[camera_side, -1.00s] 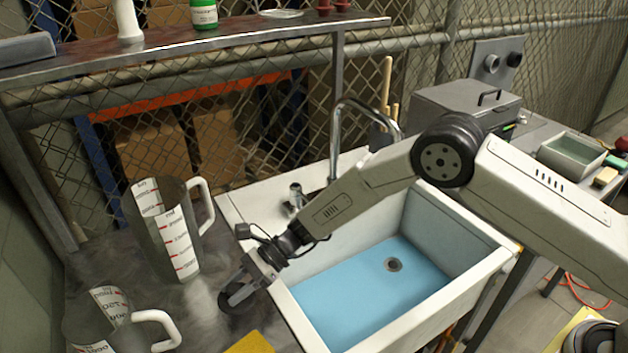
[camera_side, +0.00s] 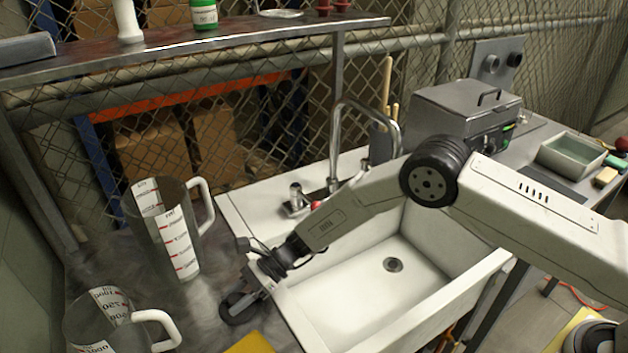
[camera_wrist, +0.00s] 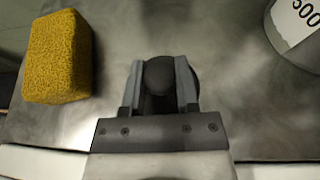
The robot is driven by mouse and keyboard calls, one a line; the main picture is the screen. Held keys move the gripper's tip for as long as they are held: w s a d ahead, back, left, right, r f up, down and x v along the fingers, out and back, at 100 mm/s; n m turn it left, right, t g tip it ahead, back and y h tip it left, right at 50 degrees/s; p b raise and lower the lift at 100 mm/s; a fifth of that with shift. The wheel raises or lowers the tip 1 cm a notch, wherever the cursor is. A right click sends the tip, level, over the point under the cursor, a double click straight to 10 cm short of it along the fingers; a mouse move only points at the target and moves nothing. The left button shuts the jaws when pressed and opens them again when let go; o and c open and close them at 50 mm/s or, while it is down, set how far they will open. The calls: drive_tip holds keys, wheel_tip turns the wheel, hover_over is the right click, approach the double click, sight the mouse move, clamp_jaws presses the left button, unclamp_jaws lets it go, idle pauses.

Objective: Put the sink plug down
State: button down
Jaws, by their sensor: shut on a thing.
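The sink plug (camera_side: 235,314) is a dark round piece at the end of my gripper (camera_side: 247,300), over the metal counter just left of the sink. In the wrist view my gripper (camera_wrist: 158,88) has its two grey fingers shut on the plug (camera_wrist: 158,74), which sticks out dark between and beyond them. The plug is at or very near the counter surface; I cannot tell if it touches. The white sink (camera_side: 350,300) is empty of water, with its drain (camera_side: 393,265) uncovered.
Two measuring jugs stand on the counter, one behind (camera_side: 165,230) and one nearer (camera_side: 100,320). A yellow sponge (camera_wrist: 58,57) lies close beside the gripper, also visible in the side view (camera_side: 250,344). The tap (camera_side: 335,150) rises behind the sink.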

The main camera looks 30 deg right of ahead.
drive_tip(key=shift+f, duration=0.15)
drive_tip(key=shift+c, duration=1.8)
unclamp_jaws()
drive_tip(key=shift+r, duration=0.2)
drive_tip(key=v, duration=1.2)
drive_tip(key=shift+r, duration=0.1)
